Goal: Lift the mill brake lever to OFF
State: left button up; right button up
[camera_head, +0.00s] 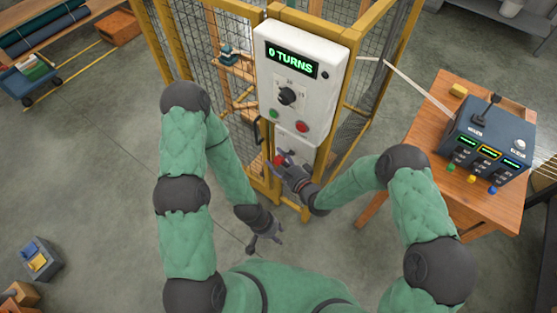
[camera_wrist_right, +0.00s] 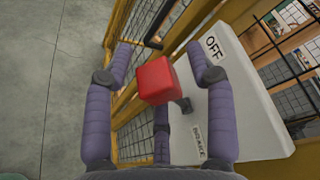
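The mill brake lever has a red block-shaped knob (camera_wrist_right: 155,82) on a short dark stem. It sticks out from a white plate (camera_wrist_right: 235,128), which reads OFF at its upper end and has a second label lower down. In the right wrist view my right gripper (camera_wrist_right: 162,58) is open, with one finger on each side of the knob and gaps visible. In the head view my right gripper (camera_head: 283,168) is at the small white panel (camera_head: 300,137), partly covering the red knob (camera_head: 279,160). My left gripper (camera_head: 266,246) hangs low over the floor, open and empty.
Above the lever is a white control box (camera_head: 301,60) reading 0 TURNS, with a dial and green and red buttons. A wooden table (camera_head: 425,120) with a dark console (camera_head: 490,137) stands right. The floor at left is mostly clear.

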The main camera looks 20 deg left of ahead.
jog(key=shift+w+d+r, duration=0.15)
jog(key=shift+w+r, duration=0.15)
jog(key=v, duration=1.2)
jog(key=shift+s+f, duration=0.3)
jog(key=s+d+f+n+g+h, duration=0.3)
jog(key=d+f+n+h, duration=0.1)
jog(key=d+f, duration=0.2)
jog(key=s+d+f+n+g+h, duration=0.3)
jog(key=d+f, duration=0.3)
jog(key=f, duration=0.1)
jog(key=s+d+f+n+g+h, duration=0.1)
jog(key=s+d+n+g, duration=0.2)
jog(key=s, duration=0.6)
jog(key=shift+f+n+g, duration=0.4)
jog(key=shift+w+d, duration=0.1)
